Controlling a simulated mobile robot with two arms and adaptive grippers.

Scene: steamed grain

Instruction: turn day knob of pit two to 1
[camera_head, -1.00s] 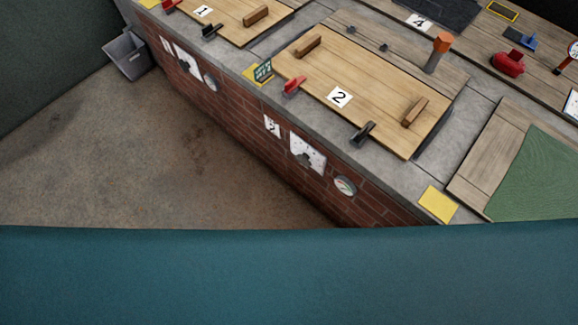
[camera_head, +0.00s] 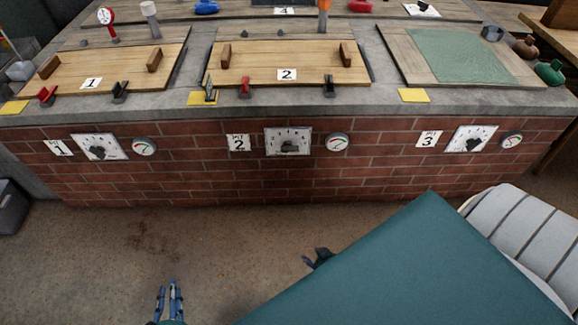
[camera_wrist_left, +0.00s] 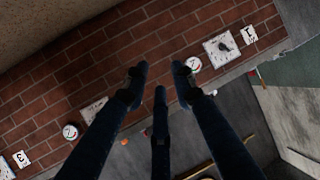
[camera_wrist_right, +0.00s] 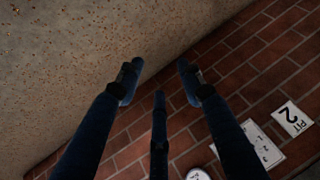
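The pit two dial is a white plate (camera_head: 275,134) on the brick wall with a dark knob (camera_head: 289,148) at its lower middle. The knob's handle looks roughly level; its exact setting is too small to read. The "PIT 2" label (camera_head: 238,143) is left of it and also shows in the right wrist view (camera_wrist_right: 292,118). My left gripper (camera_head: 170,287) is low in front of the wall, left of pit two, open and empty. In the left wrist view (camera_wrist_left: 159,73) its fingers are apart. My right gripper (camera_wrist_right: 157,73) is open and empty, partly hidden behind a teal surface in the head view.
A round gauge (camera_head: 337,141) is right of the pit two plate. Similar dials for pit one (camera_head: 99,147) and pit three (camera_head: 472,138) flank it. Wooden lids cover pits one and two above. A grey bin (camera_head: 12,207) stands at left; the floor before the wall is clear.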

